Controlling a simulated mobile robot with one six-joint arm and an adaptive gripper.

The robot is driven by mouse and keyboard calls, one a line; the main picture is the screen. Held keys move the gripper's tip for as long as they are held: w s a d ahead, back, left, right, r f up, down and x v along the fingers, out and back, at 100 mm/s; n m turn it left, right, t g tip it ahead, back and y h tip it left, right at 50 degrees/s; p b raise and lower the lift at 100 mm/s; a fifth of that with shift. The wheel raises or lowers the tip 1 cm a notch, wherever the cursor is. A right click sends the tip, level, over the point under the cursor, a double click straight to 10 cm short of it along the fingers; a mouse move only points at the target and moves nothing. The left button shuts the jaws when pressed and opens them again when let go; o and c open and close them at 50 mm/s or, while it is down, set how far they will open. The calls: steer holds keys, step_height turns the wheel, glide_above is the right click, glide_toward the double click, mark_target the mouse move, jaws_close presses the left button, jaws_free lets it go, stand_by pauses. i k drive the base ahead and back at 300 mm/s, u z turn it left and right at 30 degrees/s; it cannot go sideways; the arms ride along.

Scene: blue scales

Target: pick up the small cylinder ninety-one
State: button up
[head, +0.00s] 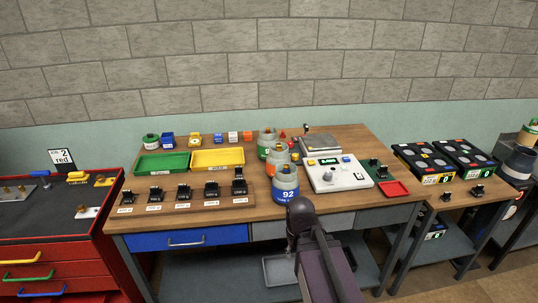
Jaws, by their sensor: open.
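Three small grey cylinders stand in a row near the middle of the wooden table. The nearest cylinder (286,190) has a blue band and reads 92. Behind it is a cylinder with an orange band (279,171), partly hidden by the nearest one. The farthest cylinder (266,146) has a green band. I cannot read the number on the orange or green one, so I cannot tell which is ninety-one. My dark arm rises from the bottom, its top in front of the table's front edge, just below cylinder 92. I cannot make out my gripper's fingers.
On the wooden table (240,210), a scale device (337,175) stands right of the cylinders. A green tray (162,164), a yellow tray (217,160) and several black labelled fixtures are to the left. A red tool cabinet (60,270) stands left; a side table with black cases (425,162) stands right.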

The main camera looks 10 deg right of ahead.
mark_target(268, 143)
steer(key=u, duration=0.3)
steer(key=k, duration=0.35)
steer(key=z, duration=1.45)
steer(key=i, duration=1.5)
steer(key=u, duration=0.5)
